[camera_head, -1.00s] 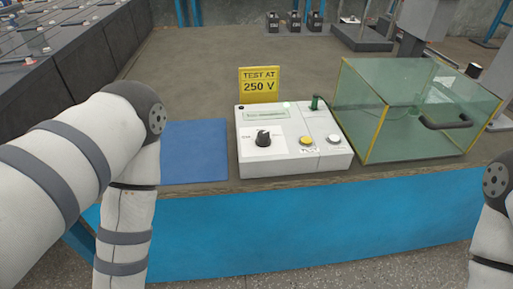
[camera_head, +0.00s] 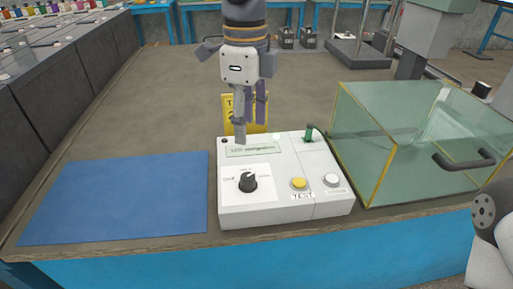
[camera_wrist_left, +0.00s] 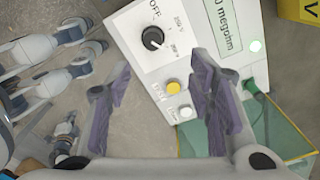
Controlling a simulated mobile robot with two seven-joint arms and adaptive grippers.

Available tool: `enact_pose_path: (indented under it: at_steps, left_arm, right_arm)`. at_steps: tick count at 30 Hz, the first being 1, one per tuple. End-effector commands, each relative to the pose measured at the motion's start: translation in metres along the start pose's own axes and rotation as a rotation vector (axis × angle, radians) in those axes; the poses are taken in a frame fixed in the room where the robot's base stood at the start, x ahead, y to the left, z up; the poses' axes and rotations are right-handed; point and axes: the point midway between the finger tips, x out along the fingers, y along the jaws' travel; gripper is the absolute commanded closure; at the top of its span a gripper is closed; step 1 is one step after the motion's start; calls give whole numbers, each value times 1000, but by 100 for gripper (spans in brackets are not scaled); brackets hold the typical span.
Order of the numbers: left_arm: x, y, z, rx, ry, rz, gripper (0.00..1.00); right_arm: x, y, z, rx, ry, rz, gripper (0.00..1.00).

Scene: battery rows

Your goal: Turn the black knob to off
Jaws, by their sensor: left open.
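The black knob (camera_head: 248,182) sits on the left of the white tester's (camera_head: 240,212) top face. It also shows in the left wrist view (camera_wrist_left: 153,38), beside a printed OFF and voltage labels. A pale mark shows on the knob; I cannot tell surely which label it points at. My left gripper (camera_head: 250,118) hangs over the back of the tester, fingers down. In the wrist view its purple fingers (camera_wrist_left: 160,70) are apart with nothing held between them. It is not touching the knob. My right gripper is out of view; only part of its arm shows.
A yellow sign (camera_head: 229,106) stands behind the tester, partly hidden by the left gripper. A yellow button (camera_head: 299,183), a white button (camera_head: 331,180) and a green plug (camera_head: 309,133) are on the tester. A glass box (camera_head: 400,170) stands right. A blue mat (camera_head: 120,198) lies left.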

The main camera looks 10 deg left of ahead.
Motion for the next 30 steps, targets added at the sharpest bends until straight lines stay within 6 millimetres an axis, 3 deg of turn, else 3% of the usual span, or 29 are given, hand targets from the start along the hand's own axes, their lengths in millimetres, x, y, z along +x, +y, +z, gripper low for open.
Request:
enact_pose_path:
  at_steps: [4,12,16,21,27,28,30]
  left_arm:
    - [16,1,0,2,-2,4,52]
    - [85,2,0,1,-2,5,52]
    - [108,1,0,0,0,2,52]
    - [120,1,0,0,-1,0,52]
    - [120,1,0,-1,-1,-1,52]
    - [120,1,0,-1,-1,-1,54]
    - [120,1,0,-1,-1,-1,70]
  right_arm:
    - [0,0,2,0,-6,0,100]
    - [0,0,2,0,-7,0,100]
    - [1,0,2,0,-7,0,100]
    - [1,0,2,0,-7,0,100]
    - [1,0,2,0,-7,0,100]
    - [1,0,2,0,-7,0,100]
    - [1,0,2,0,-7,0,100]
